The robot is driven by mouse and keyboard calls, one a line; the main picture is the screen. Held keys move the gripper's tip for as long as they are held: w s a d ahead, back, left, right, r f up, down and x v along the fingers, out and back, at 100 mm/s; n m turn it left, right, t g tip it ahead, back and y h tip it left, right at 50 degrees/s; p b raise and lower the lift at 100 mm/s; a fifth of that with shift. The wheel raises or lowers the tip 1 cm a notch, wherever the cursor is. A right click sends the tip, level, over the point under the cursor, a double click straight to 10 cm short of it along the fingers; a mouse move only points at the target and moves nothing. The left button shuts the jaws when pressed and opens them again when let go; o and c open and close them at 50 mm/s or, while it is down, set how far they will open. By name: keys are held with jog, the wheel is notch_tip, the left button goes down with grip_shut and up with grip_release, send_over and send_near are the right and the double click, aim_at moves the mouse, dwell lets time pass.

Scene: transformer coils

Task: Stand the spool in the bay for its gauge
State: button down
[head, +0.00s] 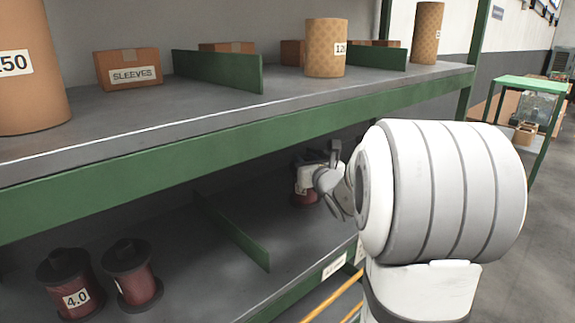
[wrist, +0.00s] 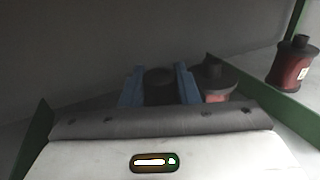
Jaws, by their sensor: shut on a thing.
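My gripper (wrist: 159,86) has its two blue fingers closed around the black top of a spool (wrist: 158,78). The rest of that spool is hidden behind the gripper body. In the head view my gripper (head: 312,178) reaches into the lower shelf, right of a green divider (head: 235,232). A dark red spool part (head: 304,200) shows just below it; I cannot tell how it meets the shelf. The wrist view shows another red and black spool (wrist: 217,82) close beside the right finger. A shelf-edge label (head: 334,267) is too small to read.
Two red spools stand in the left bay, one marked 4.0 (head: 75,297), the other (head: 138,285) beside it. Another spool (wrist: 296,65) stands at the far right in the wrist view, near a green edge.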

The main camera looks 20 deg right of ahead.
jog(key=w, duration=0.4)
jog(key=shift+w+a+r, duration=0.1)
jog(key=shift+w+r, duration=0.05)
jog(key=shift+w, duration=0.15)
jog(key=shift+s+f, duration=0.15)
jog(key=shift+f, duration=1.6)
jog(key=shift+f, duration=0.2)
jog(key=c, duration=1.1)
grip_release()
